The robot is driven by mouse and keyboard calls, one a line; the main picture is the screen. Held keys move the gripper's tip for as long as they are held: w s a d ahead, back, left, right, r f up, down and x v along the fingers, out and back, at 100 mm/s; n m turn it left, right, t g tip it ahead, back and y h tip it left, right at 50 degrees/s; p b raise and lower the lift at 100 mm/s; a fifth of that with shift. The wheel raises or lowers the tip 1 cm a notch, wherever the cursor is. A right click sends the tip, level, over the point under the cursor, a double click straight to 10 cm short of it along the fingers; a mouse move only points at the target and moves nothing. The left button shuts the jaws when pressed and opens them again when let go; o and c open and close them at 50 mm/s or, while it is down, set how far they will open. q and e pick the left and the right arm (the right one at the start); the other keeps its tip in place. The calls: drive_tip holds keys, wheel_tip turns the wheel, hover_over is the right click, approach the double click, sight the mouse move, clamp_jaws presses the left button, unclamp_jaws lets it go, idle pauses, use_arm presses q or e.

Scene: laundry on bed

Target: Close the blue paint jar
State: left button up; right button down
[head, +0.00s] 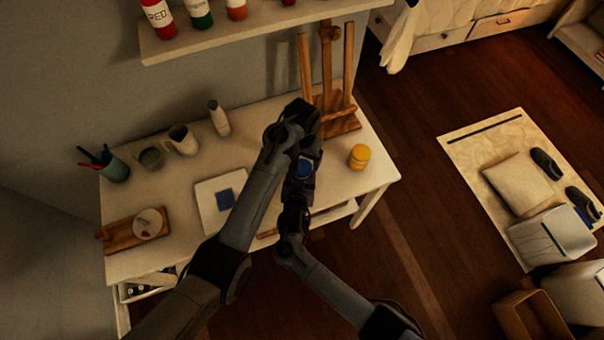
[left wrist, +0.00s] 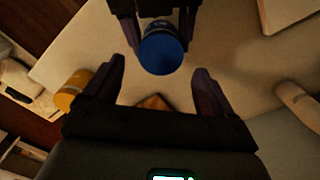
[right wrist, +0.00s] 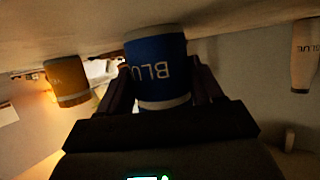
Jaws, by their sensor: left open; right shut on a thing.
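The blue paint jar (head: 305,168) is near the table's front right, between my two grippers. In the right wrist view the jar (right wrist: 158,65), lettered "BLU" upside down, stands between the fingers of my right gripper (right wrist: 163,85), which is shut on it. A pale rim shows at its mouth end. The left wrist view shows its round blue top (left wrist: 163,50); I cannot tell whether that is a lid or paint. My left gripper (left wrist: 163,85) is open and empty, above and beside the jar, its fingers apart from it. No separate lid is visible.
A yellow jar (head: 359,157) stands right of the grippers, and a wooden easel (head: 337,118) behind them. A white sheet with a blue square (head: 226,199) lies left. A pale bottle (head: 219,118), cups and a brush holder (head: 114,166) line the back. A shelf (head: 250,27) hangs above.

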sight(302, 167)
use_arm(q)
drive_tip(key=shift+f, duration=2.1)
drive_tip(key=c, duration=1.1)
drive_tip(key=o, duration=1.2)
drive_tip(key=shift+r, duration=3.8)
